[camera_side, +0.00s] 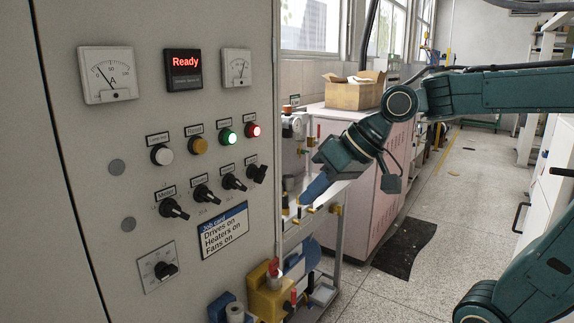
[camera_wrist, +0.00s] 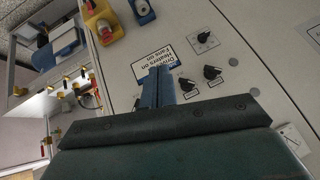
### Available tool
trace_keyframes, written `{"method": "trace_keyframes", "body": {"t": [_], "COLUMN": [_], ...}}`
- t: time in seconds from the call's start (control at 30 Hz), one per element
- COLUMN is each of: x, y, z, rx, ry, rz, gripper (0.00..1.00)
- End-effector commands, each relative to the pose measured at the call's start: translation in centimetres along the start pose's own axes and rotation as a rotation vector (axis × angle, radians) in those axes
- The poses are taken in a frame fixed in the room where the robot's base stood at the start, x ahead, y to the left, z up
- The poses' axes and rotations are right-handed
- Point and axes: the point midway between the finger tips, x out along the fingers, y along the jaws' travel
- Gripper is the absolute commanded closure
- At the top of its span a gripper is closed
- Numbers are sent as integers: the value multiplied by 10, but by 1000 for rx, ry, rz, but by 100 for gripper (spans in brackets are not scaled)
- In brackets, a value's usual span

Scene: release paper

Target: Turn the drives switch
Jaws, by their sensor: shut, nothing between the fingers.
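In the side view a row of black rotary switches runs across the grey panel: the leftmost switch (camera_side: 173,208), a second switch (camera_side: 206,193), a third switch (camera_side: 233,181) and the rightmost switch (camera_side: 257,172). My gripper (camera_side: 305,200) is shut and empty, to the right of the switches and apart from the panel. In the wrist view my gripper's blue fingers (camera_wrist: 160,72) overlap the job card, with two switches to their right.
The job card (camera_side: 222,231) reads Drives on, Heaters on, Fans on. Above the switches are lamps, with a green lamp (camera_side: 228,137) and a red lamp (camera_side: 253,130) lit. A display (camera_side: 184,69) reads Ready. A dial (camera_side: 165,270) sits below; yellow equipment (camera_side: 270,292) stands lower right.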

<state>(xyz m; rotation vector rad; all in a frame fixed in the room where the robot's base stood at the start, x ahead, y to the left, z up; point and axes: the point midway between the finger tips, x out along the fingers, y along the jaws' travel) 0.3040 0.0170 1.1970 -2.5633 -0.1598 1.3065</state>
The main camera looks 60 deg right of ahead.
Motion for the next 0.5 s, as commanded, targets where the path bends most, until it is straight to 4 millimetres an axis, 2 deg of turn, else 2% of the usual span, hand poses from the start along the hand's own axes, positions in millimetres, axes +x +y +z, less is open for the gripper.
{"method": "trace_keyframes", "body": {"t": [0.1,0.3,0.5], "x": [10,19,20], "y": [4,15,30], "z": [-33,-82,-115], "rx": [65,177,270], "ry": [31,86,128], "rz": [-72,-210,-332], "gripper": [100,100,100]}}
